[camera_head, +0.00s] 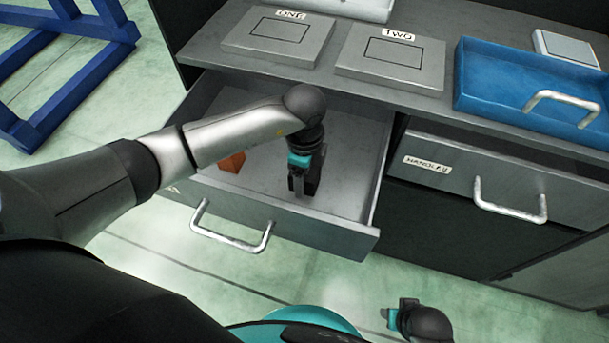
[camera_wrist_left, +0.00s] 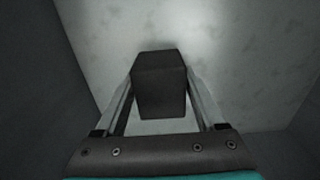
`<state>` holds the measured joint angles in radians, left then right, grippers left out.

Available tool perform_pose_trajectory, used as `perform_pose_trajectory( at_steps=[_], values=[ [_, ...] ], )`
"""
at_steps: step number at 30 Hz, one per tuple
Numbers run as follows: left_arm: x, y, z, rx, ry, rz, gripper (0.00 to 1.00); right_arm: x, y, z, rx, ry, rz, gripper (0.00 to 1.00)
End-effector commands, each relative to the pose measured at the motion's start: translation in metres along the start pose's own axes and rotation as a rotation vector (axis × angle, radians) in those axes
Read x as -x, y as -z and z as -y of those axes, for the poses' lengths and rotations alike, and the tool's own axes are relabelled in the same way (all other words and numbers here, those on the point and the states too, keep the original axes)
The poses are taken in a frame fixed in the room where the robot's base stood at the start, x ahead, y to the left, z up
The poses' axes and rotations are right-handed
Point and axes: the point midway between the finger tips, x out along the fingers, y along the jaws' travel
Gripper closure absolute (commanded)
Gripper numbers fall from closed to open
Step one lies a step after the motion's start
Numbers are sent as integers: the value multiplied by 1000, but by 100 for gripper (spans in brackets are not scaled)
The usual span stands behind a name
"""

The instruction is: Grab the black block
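The black block (camera_head: 313,174) is inside the open grey drawer (camera_head: 340,234), right of its middle. My left gripper (camera_head: 299,184) reaches down into the drawer at the block, its fingers pointing down. In the left wrist view the block (camera_wrist_left: 161,86) fills the space between the two fingertips (camera_wrist_left: 160,80), which appear to press on both its sides. I cannot tell whether the block touches the drawer floor. My right gripper (camera_head: 388,316) is partly in view at the bottom of the head view, away from the drawer; its fingers do not show clearly.
An orange block (camera_head: 233,162) lies in the drawer, left of the black block. The drawer has a metal handle (camera_head: 232,240) in front. Above are pads marked ONE (camera_head: 279,36) and TWO (camera_head: 391,61) and a blue tray (camera_head: 520,85). A closed drawer (camera_head: 510,175) is at right.

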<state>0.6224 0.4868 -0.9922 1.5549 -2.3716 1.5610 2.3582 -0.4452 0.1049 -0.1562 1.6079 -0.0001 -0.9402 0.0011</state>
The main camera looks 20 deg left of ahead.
Motion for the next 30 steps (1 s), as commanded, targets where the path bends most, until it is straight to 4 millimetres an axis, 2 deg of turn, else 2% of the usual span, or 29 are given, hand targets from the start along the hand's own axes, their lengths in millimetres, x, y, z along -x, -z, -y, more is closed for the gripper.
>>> perform_pose_trajectory(
  at_steps=[2,18,30],
  values=[
    [0,0,0,0,0,0,38,0,0,0,0,0,0,50],
    [0,0,0,0,0,0,99,0,0,0,0,0,0,50],
    [2,0,1,0,2,-1,100,0,0,0,0,1,-2,50]
  ],
)
